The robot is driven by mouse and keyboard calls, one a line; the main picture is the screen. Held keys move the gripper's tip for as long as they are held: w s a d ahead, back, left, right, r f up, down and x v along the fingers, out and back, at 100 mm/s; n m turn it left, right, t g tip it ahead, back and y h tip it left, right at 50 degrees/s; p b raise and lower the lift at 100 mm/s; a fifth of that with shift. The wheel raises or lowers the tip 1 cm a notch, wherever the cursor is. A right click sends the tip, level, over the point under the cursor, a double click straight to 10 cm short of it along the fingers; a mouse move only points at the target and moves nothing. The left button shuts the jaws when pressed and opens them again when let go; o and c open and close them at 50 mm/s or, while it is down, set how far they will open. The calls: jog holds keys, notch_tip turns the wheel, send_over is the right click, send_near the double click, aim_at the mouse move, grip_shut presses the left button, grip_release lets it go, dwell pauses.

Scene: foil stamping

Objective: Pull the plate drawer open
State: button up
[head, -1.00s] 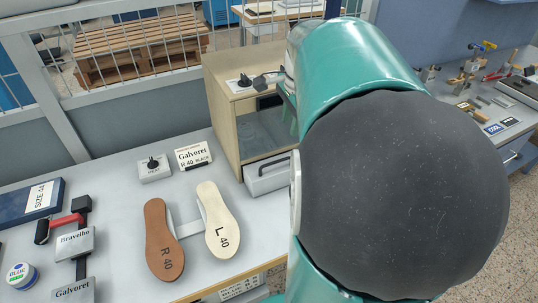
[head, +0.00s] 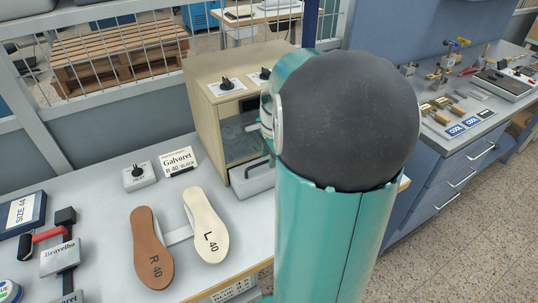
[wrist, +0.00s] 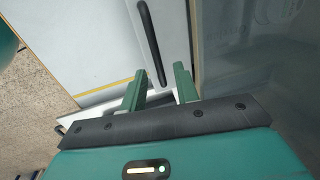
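The plate drawer (head: 252,180) is a pale grey drawer low in the front of a wooden cabinet (head: 205,92), under its glass window. Its dark bar handle also shows in the wrist view (wrist: 150,42), running along the pale drawer front (wrist: 174,25). My gripper (wrist: 160,80) is open, with two green fingers apart. The lower end of the handle shows between the fingers in the picture; I cannot tell whether they touch it. In the head view my arm hides the gripper and the right part of the drawer.
On the grey table, a brown insole (head: 152,250) and a cream insole (head: 206,228) lie left of the drawer. A knob box (head: 138,176) and a Galvoret sign (head: 178,161) stand behind them. A blue bench (head: 462,165) stands at right.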

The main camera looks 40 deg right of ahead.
jog(key=shift+f, duration=0.1)
grip_shut()
dwell(0.3)
